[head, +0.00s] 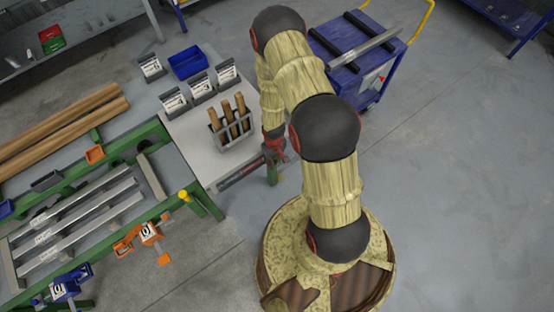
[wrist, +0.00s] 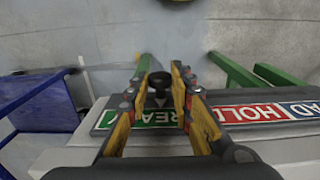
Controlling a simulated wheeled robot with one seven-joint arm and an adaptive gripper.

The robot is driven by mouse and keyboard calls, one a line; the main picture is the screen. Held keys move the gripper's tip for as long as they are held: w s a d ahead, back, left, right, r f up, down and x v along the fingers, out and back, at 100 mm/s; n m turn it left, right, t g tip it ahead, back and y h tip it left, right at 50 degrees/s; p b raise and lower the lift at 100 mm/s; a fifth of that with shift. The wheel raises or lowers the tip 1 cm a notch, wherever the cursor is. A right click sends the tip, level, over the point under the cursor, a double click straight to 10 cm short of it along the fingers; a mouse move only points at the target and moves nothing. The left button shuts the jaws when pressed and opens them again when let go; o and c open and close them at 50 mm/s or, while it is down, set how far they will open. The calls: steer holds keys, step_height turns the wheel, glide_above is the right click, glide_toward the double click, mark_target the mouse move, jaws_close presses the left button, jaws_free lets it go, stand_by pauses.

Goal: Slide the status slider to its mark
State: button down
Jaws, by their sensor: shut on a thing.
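The status slider is a black knob (wrist: 159,82) on a strip along the table's edge, in the wrist view. My gripper (wrist: 160,73) has its two yellow fingers either side of the knob, shut on it. Behind the fingers, the strip's green field (wrist: 152,118) has white letters, partly hidden. To its right are a red field marked HOLD (wrist: 255,112) and a blue field ending in AD (wrist: 303,108). In the head view the strip (head: 238,175) runs along the table's front edge, and my gripper (head: 274,150) is at its right end. The knob is hidden there, and I cannot make out the mark.
The table (head: 205,160) holds a grey crate (head: 236,132) with wooden handles, several labelled holders (head: 201,86) and a blue bin (head: 188,63). A green-framed runout table (head: 130,185) with metal bars stands left. A blue cart (head: 365,60) stands behind my arm. The floor at right is clear.

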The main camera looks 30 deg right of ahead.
steer(key=a, duration=2)
steer(key=shift+s+a+b, duration=0.3)
steer(key=shift+s, duration=0.05)
steer(key=c, duration=1.7)
jaws_free()
steer(key=shift+a, duration=0.2)
steer(key=shift+o, duration=0.7)
steer(key=shift+d+r, duration=0.1)
step_height(320, 180, up, 12)
